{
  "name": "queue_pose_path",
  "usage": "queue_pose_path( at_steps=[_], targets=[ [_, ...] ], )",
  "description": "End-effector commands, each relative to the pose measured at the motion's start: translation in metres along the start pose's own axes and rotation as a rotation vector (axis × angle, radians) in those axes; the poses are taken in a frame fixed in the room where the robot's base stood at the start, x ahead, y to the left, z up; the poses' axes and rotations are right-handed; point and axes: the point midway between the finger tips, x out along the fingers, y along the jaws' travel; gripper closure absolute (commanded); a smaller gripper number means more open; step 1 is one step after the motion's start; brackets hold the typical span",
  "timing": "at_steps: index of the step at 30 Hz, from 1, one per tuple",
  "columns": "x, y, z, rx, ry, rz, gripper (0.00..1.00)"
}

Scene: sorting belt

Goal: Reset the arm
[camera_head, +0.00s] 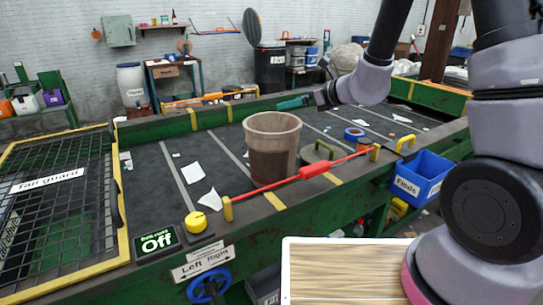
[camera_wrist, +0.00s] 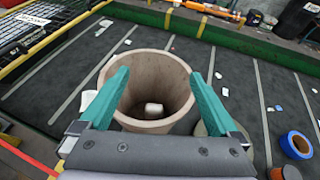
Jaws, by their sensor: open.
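My gripper (camera_head: 294,102) is at the end of my arm, which reaches in from the right over the belt. In the wrist view its two teal fingers (camera_wrist: 158,75) are spread wide with nothing between them. A tall brown bucket (camera_head: 272,125) stands upright on the dark belt, just left of my gripper. In the wrist view the bucket (camera_wrist: 187,98) shows beyond the fingers, its open mouth facing up, with a small whitish thing (camera_wrist: 153,109) inside. My gripper's palm and fingers hide part of the bucket's rim there.
A red bar (camera_head: 309,172) crosses the belt's front edge. A blue Finds bin (camera_head: 422,181) hangs at the front. White scraps litter the belt.

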Motion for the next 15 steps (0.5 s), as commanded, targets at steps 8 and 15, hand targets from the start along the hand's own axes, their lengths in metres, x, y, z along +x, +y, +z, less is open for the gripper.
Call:
queue_pose_path(
  at_steps=[8,15],
  targets=[
    [-0.008,0.001,0.000,0.000,0.000,0.001,0.03],
    [-0.025,0.012,0.022,-0.101,-0.020,0.061,0.03]
  ],
)
